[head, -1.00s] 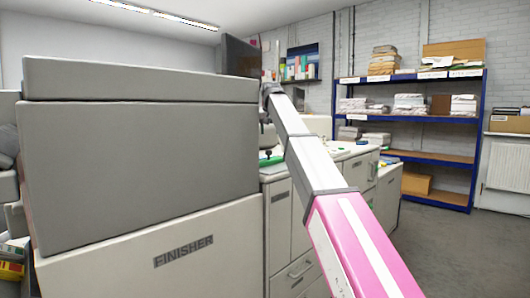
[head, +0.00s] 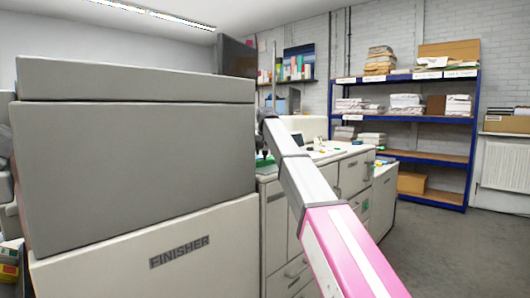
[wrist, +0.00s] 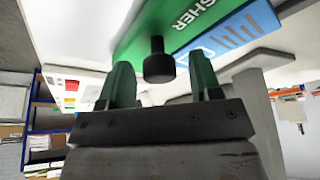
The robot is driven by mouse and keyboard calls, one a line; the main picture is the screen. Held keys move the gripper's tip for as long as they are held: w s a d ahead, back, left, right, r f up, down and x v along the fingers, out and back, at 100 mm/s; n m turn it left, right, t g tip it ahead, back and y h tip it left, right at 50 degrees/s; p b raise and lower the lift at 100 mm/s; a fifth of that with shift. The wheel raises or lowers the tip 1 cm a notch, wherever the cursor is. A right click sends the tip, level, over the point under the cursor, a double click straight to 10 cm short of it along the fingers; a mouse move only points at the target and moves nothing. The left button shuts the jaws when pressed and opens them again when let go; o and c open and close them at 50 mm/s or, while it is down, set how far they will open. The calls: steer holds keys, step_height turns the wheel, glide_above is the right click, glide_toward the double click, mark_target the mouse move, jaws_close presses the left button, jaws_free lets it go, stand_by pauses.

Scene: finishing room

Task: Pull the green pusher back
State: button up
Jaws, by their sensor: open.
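The green pusher (wrist: 150,32) is a green plate with white lettering ending in "SHER", seen in the wrist view. A black knob (wrist: 159,64) stands out from it. My gripper (wrist: 162,78) has two green fingers spread apart, one on each side of the knob as seen from the wrist. The jaws are open and hold nothing; I cannot tell how deep the knob sits between them. In the head view a small green patch (head: 264,162) shows at the far end of my arm, just past the finisher's edge. My gripper is hard to make out there.
A large grey unit marked FINISHER (head: 130,150) fills the left and partly blocks the work area. White cabinets (head: 340,180) stand behind my arm. A blue shelf rack (head: 400,155) holds paper stacks at the back. Floor at the right is clear. A blue label (wrist: 228,35) lies beside the pusher.

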jaws_close()
steer(key=s+d, duration=0.1)
steer(key=d, duration=0.1)
steer(key=s+d, duration=0.4)
steer(key=shift+d, duration=0.15)
jaws_free()
steer(key=shift+r, duration=0.15)
steer(key=v, duration=1)
steer(key=shift+s+r, duration=0.2)
